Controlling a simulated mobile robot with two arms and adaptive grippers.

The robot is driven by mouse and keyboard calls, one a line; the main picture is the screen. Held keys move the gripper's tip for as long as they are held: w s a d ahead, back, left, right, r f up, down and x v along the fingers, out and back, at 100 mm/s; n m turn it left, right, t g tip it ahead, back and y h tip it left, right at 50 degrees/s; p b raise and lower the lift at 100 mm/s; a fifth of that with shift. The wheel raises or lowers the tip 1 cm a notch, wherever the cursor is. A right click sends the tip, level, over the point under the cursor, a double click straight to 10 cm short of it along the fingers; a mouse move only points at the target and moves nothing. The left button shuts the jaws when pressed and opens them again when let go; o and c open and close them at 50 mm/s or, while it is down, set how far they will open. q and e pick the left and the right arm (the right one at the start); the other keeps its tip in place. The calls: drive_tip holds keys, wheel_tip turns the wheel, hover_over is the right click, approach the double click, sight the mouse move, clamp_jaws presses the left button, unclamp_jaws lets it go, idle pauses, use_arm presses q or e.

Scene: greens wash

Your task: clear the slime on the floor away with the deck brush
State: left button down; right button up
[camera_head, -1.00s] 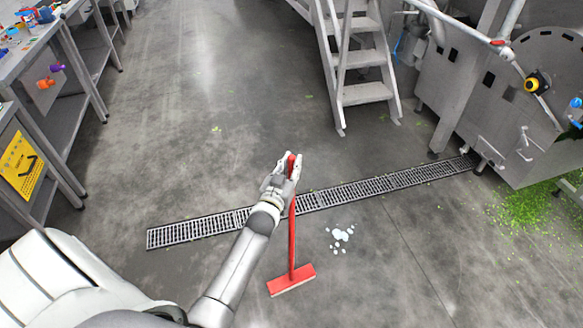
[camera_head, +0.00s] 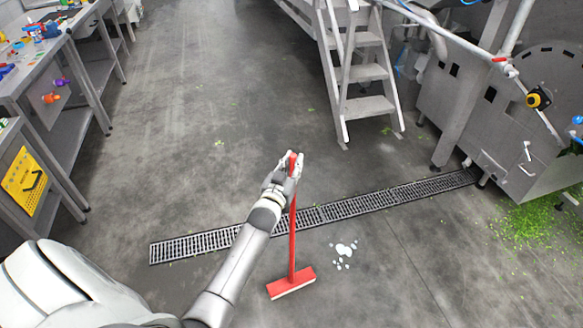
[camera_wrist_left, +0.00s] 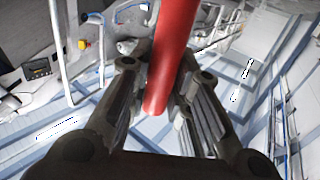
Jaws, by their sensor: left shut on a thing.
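The red deck brush (camera_head: 292,240) stands nearly upright, its long handle rising from a red head (camera_head: 291,283) with pale bristles at the floor. My left gripper (camera_head: 289,165) is shut on the upper end of the handle. In the left wrist view the red handle (camera_wrist_left: 170,70) lies between the fingers. A small pale patch of wet-looking blobs (camera_head: 344,249), perhaps the slime, lies on the floor right of the brush head and apart from it. My right gripper is not in view.
A long drain grate (camera_head: 400,195) crosses the floor behind the brush head. Green scraps (camera_head: 530,222) lie by the machine (camera_head: 530,120) at right. Metal steps (camera_head: 362,75) stand at the back. Benches (camera_head: 60,130) line the left. The middle floor is open.

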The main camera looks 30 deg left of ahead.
sight(293, 155)
use_arm(q)
drive_tip(key=shift+w+a+r+p, duration=0.1)
drive_tip(key=shift+w+r+p, duration=0.1)
drive_tip(key=shift+r+p, duration=0.55)
drive_tip(key=shift+r, duration=0.95)
drive_tip(key=shift+s+r+p, duration=0.15)
drive_tip(key=shift+r+p, duration=0.05)
drive_tip(key=shift+p, duration=0.15)
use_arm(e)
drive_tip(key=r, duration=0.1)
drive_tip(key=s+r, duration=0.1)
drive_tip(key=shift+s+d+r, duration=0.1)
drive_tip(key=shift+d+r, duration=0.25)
use_arm(q)
drive_tip(key=shift+f, duration=0.1)
